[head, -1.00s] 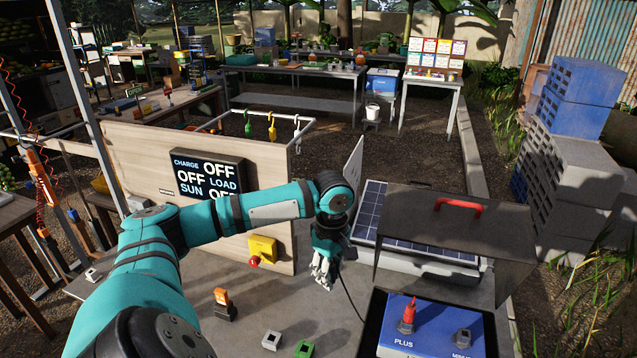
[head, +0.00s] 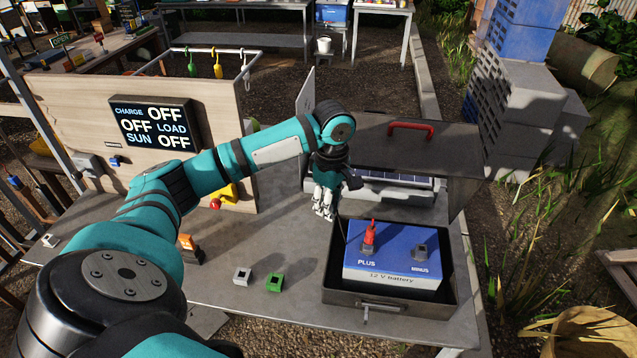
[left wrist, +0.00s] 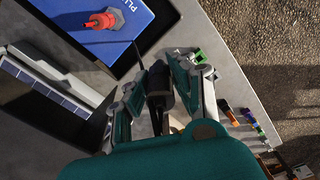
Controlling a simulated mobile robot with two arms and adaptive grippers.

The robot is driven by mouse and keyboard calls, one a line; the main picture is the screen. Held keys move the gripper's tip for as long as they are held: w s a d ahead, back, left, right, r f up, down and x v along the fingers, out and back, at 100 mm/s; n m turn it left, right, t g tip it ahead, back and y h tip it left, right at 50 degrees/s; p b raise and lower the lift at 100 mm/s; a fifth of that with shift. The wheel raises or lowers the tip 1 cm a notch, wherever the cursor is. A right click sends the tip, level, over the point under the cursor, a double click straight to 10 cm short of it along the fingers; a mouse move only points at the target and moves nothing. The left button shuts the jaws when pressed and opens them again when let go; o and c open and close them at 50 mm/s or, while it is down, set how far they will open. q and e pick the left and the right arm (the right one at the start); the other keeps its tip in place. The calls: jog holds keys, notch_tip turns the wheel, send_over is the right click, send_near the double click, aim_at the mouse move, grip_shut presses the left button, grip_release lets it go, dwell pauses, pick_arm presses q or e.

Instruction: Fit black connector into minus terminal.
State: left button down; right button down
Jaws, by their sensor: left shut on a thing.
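The black connector (left wrist: 158,84) is a dark plug with a black cable, held between the fingers of my left gripper (left wrist: 160,92) in the left wrist view. In the head view my left gripper (head: 322,206) hangs fingers-down just left of the battery box's back corner; the connector is hard to make out there. The blue 12 V battery (head: 390,272) sits in the open grey box (head: 335,297). The minus terminal (head: 420,251) is a bare grey post at the battery's right. The plus terminal carries a red connector (head: 369,236). My right gripper is out of view.
A solar panel (head: 395,177) lies beyond. A grey block (head: 243,276) and a green block (head: 275,282) lie on the table left of the box. The sign (head: 155,127) shows OFF three times.

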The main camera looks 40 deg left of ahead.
pick_arm(q)
jog(key=w+d, duration=1.6)
jog(key=d, duration=0.2)
jog(key=shift+d, duration=0.25)
dwell(0.9)
jog(key=shift+f, duration=0.1)
notch_tip(320, 180, down, 8)
jog(key=b, duration=0.2)
dwell(1.5)
jog(key=shift+f+b, duration=0.35)
jog(key=shift+f, duration=0.2)
jog(key=shift+f, duration=0.4)
